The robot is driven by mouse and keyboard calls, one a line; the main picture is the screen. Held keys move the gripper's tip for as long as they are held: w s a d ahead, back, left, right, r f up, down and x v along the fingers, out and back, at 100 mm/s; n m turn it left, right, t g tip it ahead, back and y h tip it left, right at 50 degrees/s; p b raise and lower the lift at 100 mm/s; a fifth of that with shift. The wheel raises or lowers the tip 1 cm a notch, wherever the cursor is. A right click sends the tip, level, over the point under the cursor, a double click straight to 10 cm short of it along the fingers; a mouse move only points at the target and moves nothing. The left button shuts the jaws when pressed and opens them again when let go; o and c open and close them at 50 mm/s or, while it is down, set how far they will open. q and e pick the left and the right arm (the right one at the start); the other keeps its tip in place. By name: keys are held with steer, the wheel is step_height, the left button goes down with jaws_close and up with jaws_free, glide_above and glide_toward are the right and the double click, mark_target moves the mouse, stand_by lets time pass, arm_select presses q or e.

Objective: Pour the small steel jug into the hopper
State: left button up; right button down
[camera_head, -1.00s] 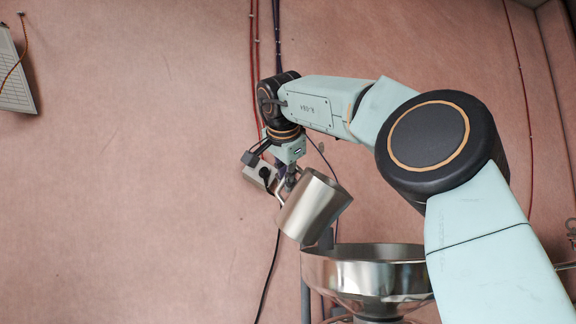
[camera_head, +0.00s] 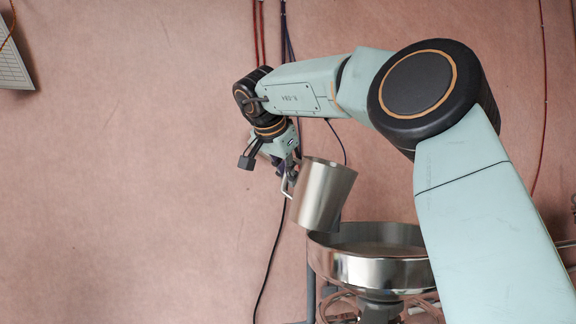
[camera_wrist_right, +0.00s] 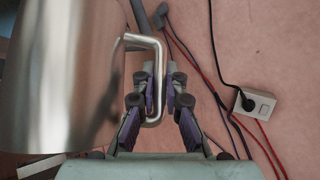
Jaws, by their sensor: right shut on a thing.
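The small steel jug (camera_head: 322,195) hangs from my right gripper (camera_head: 288,172), above and left of the hopper (camera_head: 372,270). It leans only a little from upright, and its lower end is near the hopper's left rim. I cannot tell from the head view whether they touch. The inside of the jug is hidden. In the right wrist view, my right gripper (camera_wrist_right: 161,92) is shut on the jug's bent-rod handle (camera_wrist_right: 158,50), and the jug's side (camera_wrist_right: 60,75) fills the left. The hopper is a shiny wide bowl, its right side hidden behind my right arm. My left gripper is not in view.
A wall socket box (camera_wrist_right: 255,105) with a black plug and cable shows in the right wrist view. Red and dark cables run down the pinkish surface behind the jug. A pale panel (camera_head: 12,62) is at the upper left. The left half of the head view is largely clear.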

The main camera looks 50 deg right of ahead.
steer(key=shift+s+d+f+n+g+p, duration=0.15)
steer(key=shift+f+n+g+p, duration=0.15)
steer(key=shift+f+g+p, duration=0.75)
steer(key=shift+s+a+f+n+g+p, duration=0.15)
steer(key=shift+f+n+p, duration=0.25)
steer(key=shift+p, duration=1.25)
steer(key=shift+s+d+f+g+p, duration=0.1)
steer(key=shift+f+g+p, duration=0.2)
steer(key=shift+f+p, duration=0.2)
steer(key=shift+f, duration=0.25)
steer(key=shift+s+a+f+v, duration=0.1)
steer(key=shift+v, duration=0.95)
steer(key=shift+s+a+f+v, duration=0.1)
steer(key=shift+v, duration=0.95)
steer(key=shift+s+a+f+v, duration=0.1)
steer(key=shift+v, duration=1)
